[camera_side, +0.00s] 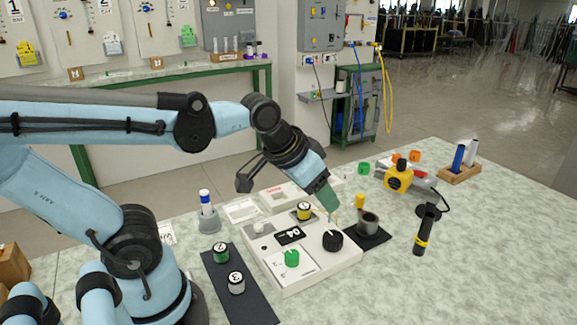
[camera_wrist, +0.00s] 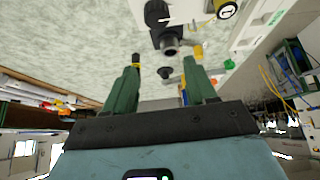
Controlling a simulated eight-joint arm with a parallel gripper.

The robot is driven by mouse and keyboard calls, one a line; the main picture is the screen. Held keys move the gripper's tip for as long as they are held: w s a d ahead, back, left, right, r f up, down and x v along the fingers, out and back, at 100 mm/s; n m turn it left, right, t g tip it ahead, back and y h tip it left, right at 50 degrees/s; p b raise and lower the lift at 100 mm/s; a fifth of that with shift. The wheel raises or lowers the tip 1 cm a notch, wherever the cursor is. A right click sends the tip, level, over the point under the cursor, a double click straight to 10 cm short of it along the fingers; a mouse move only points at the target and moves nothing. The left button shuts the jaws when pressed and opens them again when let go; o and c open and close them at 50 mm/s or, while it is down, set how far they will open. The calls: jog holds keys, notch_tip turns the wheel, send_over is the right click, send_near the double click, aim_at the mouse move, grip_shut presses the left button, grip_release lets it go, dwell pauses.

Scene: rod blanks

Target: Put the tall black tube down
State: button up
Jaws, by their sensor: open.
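The tall black tube (camera_side: 423,232) has a yellow band low on its body. It stands upright on the table, right of the control box, in the side view. In the wrist view the tube (camera_wrist: 136,61) shows beyond the tip of the left finger, partly hidden by it. My gripper (camera_side: 332,208) is over the control box, left of the tube and clear of it. Its green fingers (camera_wrist: 161,68) are apart in the wrist view, with nothing held between them.
A white control box (camera_side: 300,262) with knobs lies below my gripper. A grey cup (camera_side: 368,224) on a black mat and a small yellow cylinder (camera_side: 360,201) are beside it. A black disc (camera_side: 429,210) lies behind the tube. The table in front of the tube is clear.

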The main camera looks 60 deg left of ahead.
jog(key=w+d+r+g, duration=0.2)
jog(key=w+r, duration=0.2)
jog(key=w, duration=0.2)
jog(key=n+g, duration=0.2)
jog(key=g, duration=0.2)
send_over(427, 226)
jog(key=a, duration=0.2)
jog(key=shift+w+d+f, duration=0.1)
jog(key=shift+d+f, duration=0.05)
jog(key=shift+f, duration=0.5)
jog(key=shift+w+d+f, duration=0.1)
jog(key=shift+f, duration=0.5)
jog(key=shift+w+d+f+g, duration=0.2)
jog(key=shift+d+f+g, duration=0.1)
jog(key=shift+f, duration=0.35)
notch_tip(427, 226, down, 6)
jog(key=shift+f, duration=0.25)
jog(key=shift+d+f, duration=0.15)
jog(key=shift+f, duration=2.45)
grip_shut()
